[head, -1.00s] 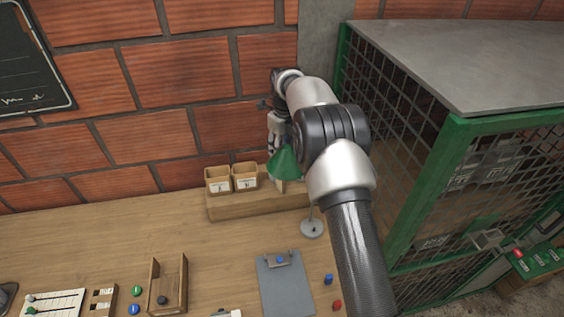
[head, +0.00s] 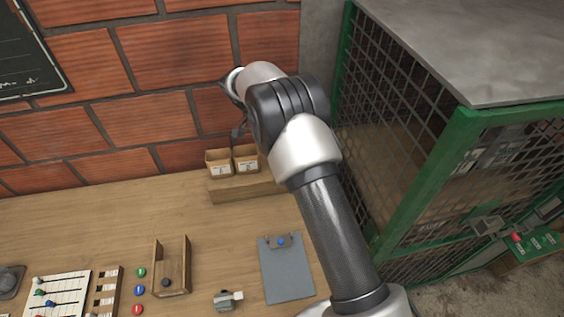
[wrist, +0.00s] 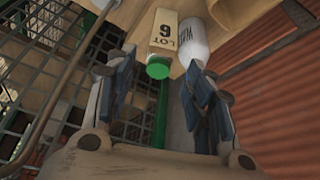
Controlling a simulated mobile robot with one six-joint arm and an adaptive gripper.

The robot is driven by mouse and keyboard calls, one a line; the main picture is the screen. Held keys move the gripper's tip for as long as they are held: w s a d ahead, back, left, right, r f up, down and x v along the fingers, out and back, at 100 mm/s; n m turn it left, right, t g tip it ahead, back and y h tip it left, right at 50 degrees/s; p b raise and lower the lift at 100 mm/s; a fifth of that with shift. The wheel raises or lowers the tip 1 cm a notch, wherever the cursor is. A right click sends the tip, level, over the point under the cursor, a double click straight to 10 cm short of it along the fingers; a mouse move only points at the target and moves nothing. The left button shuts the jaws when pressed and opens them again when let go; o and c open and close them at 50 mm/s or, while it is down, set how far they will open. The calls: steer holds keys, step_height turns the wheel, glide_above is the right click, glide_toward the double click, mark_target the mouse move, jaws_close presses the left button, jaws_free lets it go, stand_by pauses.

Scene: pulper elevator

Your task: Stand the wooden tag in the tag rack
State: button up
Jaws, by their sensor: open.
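In the wrist view, a pale wooden-looking tag (wrist: 163,33) marked "LOT" and "6" shows at the top, beyond my fingertips. A green round end or cap (wrist: 158,69) shows at its near end; I cannot tell if it is part of the tag. My gripper (wrist: 159,62) is open, with the two fingers apart and nothing held between them. In the head view my arm mostly hides the gripper, near the wooden boxes at the back. A small slotted wooden rack (head: 106,293) lies at the front left; I cannot tell if it is the tag rack.
A white bottle (wrist: 191,38) stands close beside the tag. Two wooden boxes (head: 219,162) sit on a raised wooden ledge (head: 243,190). A clipboard (head: 287,272), a wooden tray (head: 185,264) and a grey device (head: 226,301) lie on the bench. A green mesh cage (head: 420,150) stands right.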

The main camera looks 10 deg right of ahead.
steer(key=x, duration=0.9)
steer(key=shift+w+a, duration=0.1)
steer(key=c, duration=0.9)
